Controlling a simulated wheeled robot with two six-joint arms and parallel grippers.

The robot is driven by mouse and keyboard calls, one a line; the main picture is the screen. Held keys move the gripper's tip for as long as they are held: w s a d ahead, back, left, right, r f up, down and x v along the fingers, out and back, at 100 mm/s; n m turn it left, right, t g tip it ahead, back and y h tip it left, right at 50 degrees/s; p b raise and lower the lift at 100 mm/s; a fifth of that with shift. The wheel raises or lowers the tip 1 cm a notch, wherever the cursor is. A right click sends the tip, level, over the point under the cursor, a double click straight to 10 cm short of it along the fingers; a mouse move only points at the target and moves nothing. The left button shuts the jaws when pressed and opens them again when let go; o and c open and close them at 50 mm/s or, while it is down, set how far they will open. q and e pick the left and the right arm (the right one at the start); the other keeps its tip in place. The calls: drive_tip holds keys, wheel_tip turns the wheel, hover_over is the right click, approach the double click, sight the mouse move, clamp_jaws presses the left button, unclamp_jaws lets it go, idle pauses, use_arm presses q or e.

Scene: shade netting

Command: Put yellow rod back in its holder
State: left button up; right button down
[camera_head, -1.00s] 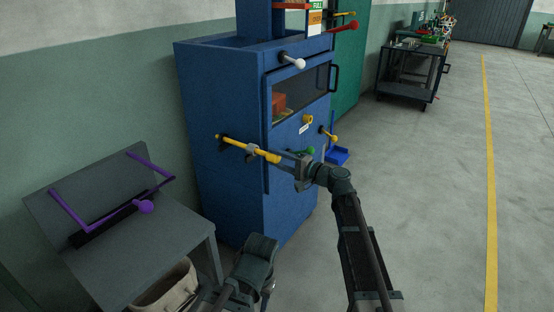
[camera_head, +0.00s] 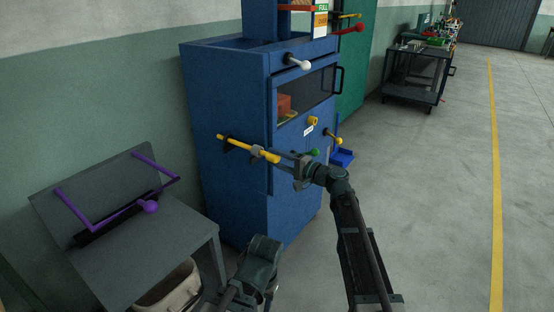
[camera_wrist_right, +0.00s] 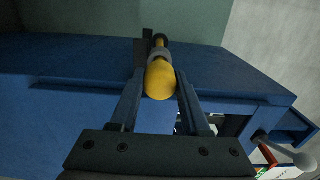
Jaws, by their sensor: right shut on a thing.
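The yellow rod (camera_head: 240,144) lies along the side of the blue cabinet, tilted in the picture, with its far end at a dark clip (camera_head: 228,142) on the cabinet wall. A grey ring (camera_head: 258,151) sits around the rod's middle. My right gripper (camera_head: 280,158) is shut on the rod's near end. In the right wrist view the rod's rounded yellow end (camera_wrist_right: 160,80) is between the two fingers, with the ring and dark clip behind it. I cannot tell how firmly the clip holds the rod. My left gripper does not show clearly.
The blue cabinet (camera_head: 220,95) has a white-knobbed lever (camera_head: 298,62), a green knob (camera_head: 314,153) and a yellow-knobbed lever (camera_head: 335,139). A grey table with a purple handle (camera_head: 150,207) stands at left, a bag (camera_head: 168,285) beneath it.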

sight(269, 155)
drive_tip(key=shift+w+a, duration=0.2)
drive_tip(key=shift+a, duration=0.05)
drive_tip(key=shift+w+a, duration=0.4)
drive_tip(key=shift+a, duration=0.2)
drive_tip(key=shift+w+a, duration=0.3)
drive_tip(key=shift+a, duration=0.1)
idle(0.6)
drive_tip(key=shift+c, duration=1.5)
unclamp_jaws()
drive_tip(key=v, duration=1.3)
drive_tip(key=shift+s+d, duration=0.3)
